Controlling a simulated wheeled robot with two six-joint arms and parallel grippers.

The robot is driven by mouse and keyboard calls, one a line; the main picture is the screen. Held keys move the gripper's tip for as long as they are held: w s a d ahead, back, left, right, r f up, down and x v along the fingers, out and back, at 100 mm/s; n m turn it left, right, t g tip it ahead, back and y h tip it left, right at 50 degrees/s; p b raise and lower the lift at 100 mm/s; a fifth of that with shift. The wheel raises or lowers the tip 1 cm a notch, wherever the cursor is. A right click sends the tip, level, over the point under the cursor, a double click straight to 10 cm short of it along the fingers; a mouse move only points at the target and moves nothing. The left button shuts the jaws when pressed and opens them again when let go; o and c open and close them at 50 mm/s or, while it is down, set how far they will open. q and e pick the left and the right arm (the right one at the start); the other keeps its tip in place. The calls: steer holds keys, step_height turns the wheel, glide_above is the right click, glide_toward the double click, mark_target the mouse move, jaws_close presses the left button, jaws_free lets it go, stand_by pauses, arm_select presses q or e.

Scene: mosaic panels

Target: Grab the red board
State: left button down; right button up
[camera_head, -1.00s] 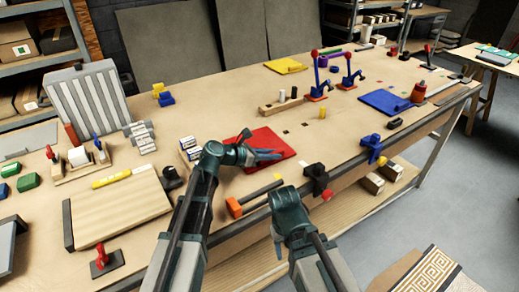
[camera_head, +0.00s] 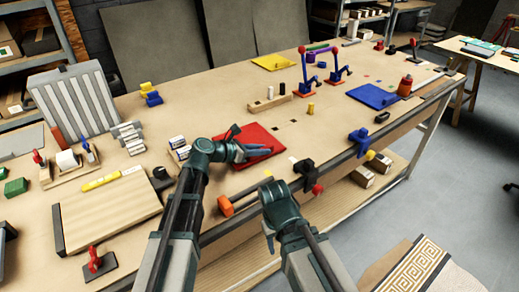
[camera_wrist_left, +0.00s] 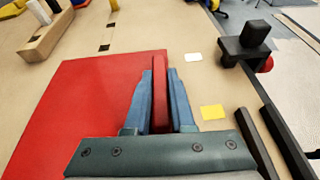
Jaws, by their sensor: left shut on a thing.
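The red board (camera_head: 262,136) lies flat on the workbench, near its front edge. In the left wrist view the red board (camera_wrist_left: 70,110) fills the left side, and a narrow raised red strip stands between my blue fingers. My left gripper (camera_head: 256,148) is over the board in the head view. In the left wrist view my left gripper (camera_wrist_left: 160,75) is shut on that strip. My right gripper (camera_head: 268,240) hangs in front of the bench edge, pointing down, away from the board; its fingers do not show clearly.
A black clamp (camera_head: 306,172) sits on the bench edge right of the board. An orange-headed mallet (camera_head: 226,206) lies in front, and small white boxes (camera_head: 179,148) stand to the left. A blue board (camera_head: 373,96) and a yellow board (camera_head: 272,62) lie farther back.

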arm_select(q)
step_height(320, 180, up, 9)
steer(key=p, duration=0.8)
steer(key=shift+r+p, duration=0.2)
steer(key=shift+p, duration=0.15)
steer(key=shift+f, duration=0.1)
